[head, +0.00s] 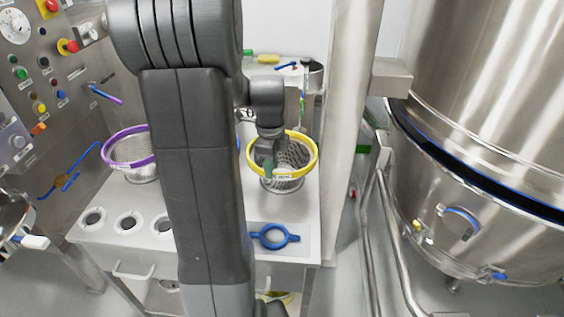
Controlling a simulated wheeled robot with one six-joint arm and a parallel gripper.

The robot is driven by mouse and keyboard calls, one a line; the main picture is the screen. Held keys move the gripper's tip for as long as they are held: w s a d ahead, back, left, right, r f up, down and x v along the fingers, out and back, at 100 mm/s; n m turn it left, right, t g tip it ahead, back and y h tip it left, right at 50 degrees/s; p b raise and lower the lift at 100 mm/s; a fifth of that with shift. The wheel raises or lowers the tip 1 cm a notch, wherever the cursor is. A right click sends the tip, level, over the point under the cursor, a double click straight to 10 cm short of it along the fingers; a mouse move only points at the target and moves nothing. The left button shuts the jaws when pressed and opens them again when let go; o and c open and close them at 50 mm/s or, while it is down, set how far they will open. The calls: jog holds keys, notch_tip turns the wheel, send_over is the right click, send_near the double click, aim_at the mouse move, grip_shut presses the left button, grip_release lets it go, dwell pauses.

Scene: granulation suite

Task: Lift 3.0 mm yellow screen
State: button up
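The yellow-rimmed screen (292,158), a conical metal mesh basket, sits upright on the bench (215,215) right of my arm. A small pale label is on its front rim; the size marking is too small to read. My gripper (268,163) is at the left part of the screen, pointing down at its rim and opening. The fingers are small and partly hidden, so I cannot tell whether they are open or shut on the rim. A purple-rimmed screen (131,150) stands on the bench to the left, partly hidden behind my arm.
A blue ring-shaped tool (273,236) lies on a pale mat at the front right. Round holes (131,222) are in the bench's front left. A control panel (40,80) stands left; a large steel vessel (480,130) and pipes (385,215) stand right.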

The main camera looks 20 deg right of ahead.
jog(key=shift+f, duration=0.75)
grip_shut()
dwell(0.9)
